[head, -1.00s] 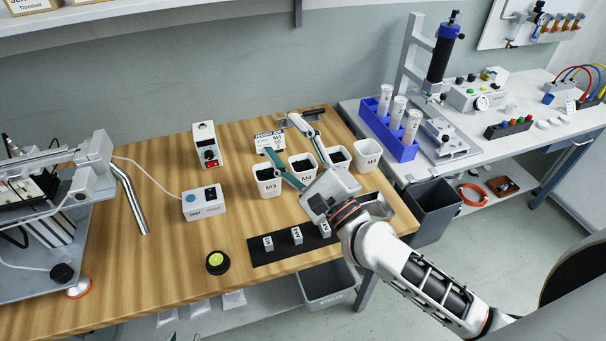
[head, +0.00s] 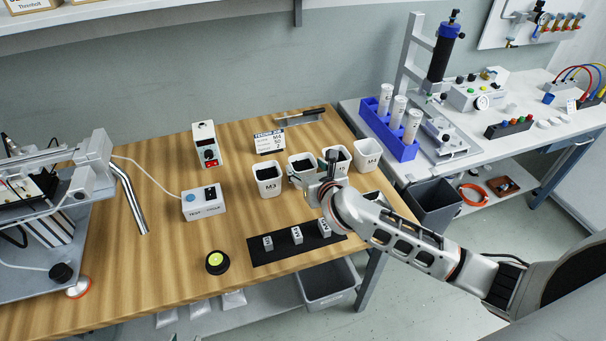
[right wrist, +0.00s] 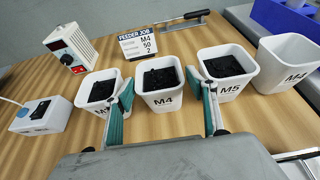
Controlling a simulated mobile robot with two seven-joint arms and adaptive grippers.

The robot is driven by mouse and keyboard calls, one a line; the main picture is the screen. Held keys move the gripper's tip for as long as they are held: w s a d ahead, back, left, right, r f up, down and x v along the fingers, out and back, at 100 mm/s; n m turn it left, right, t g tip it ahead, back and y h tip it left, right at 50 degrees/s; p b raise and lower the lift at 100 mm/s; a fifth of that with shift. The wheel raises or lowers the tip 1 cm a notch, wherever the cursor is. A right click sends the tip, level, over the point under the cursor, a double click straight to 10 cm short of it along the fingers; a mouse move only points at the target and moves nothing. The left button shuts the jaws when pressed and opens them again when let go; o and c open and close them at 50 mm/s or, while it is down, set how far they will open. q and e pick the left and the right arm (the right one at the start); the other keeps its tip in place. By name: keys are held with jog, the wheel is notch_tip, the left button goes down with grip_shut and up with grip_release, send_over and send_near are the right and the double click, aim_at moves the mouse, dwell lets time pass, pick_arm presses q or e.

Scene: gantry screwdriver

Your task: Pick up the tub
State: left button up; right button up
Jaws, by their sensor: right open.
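Several white square tubs stand in a row on the wooden bench. The tub marked M4 (right wrist: 163,103) holds dark contents and stands in the middle of the right wrist view; its rim also shows in the head view (head: 301,156). My right gripper (right wrist: 160,86) is open, with one green-sided finger on each side of this tub. I cannot tell whether either finger touches it. The M3 tub (head: 268,182) is to its left and the M5 tub (right wrist: 228,76) to its right, both with dark contents. In the head view my gripper hides part of the row. My left gripper is not in view.
Another M4 tub (right wrist: 287,66), which looks empty, stands at the right end. A feeder job card (head: 269,141) is behind the row. A black mat (head: 270,256) with small labelled blocks lies in front. A test box (head: 203,201) is left; open bench lies between.

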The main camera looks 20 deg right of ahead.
aim_at(300, 160)
jog(key=shift+x, duration=1.6)
jog(key=c, duration=1)
jog(key=shift+r, duration=0.15)
jog(key=shift+c, duration=0.2)
